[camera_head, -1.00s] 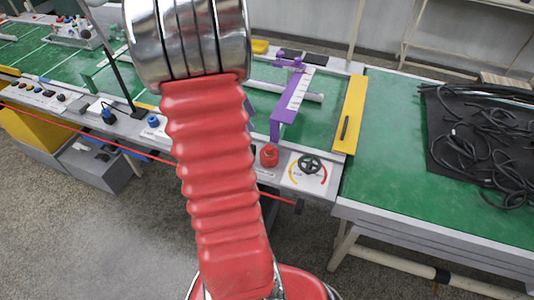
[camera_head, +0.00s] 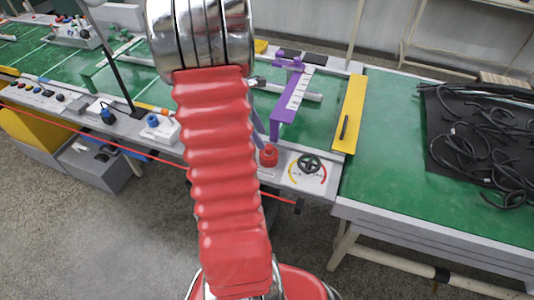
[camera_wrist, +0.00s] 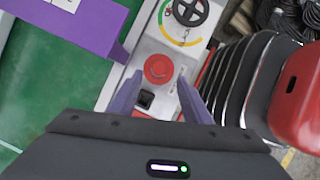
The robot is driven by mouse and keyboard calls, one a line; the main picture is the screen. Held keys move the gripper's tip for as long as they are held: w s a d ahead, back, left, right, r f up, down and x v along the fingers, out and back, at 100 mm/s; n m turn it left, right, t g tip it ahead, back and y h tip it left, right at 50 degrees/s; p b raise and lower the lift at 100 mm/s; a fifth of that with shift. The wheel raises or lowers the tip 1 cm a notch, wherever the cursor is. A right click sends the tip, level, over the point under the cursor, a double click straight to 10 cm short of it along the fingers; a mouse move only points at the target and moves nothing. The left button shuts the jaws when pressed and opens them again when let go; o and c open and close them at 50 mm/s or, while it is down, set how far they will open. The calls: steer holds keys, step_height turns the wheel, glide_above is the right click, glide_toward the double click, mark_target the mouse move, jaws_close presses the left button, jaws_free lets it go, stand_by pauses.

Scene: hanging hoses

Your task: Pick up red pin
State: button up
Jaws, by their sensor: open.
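The red pin (camera_head: 268,155) is a short round red piece on the light front panel of the bench, left of a black handwheel. In the wrist view the red pin (camera_wrist: 158,69) shows from above as a red disc. My gripper (camera_wrist: 158,79) is open, its two purple fingers apart, with the pin between and just beyond the fingertips in the picture. I cannot tell the height gap to the pin. In the head view my red ribbed arm hides most of the gripper.
The black handwheel (camera_head: 309,164) with a coloured arc is close to the pin's right. A black square switch (camera_wrist: 146,98) is near the pin. A purple bracket (camera_head: 290,97) with a ruler stands behind. Black hoses (camera_head: 490,140) lie on the right bench.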

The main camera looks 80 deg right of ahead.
mark_target(268, 146)
steer(key=shift+x, duration=2.6)
steer(key=shift+s+d, duration=0.1)
steer(key=shift+d, duration=0.05)
steer(key=shift+r, duration=0.1)
jaws_close()
steer(key=shift+r, duration=0.1)
step_height(268, 146, up, 10)
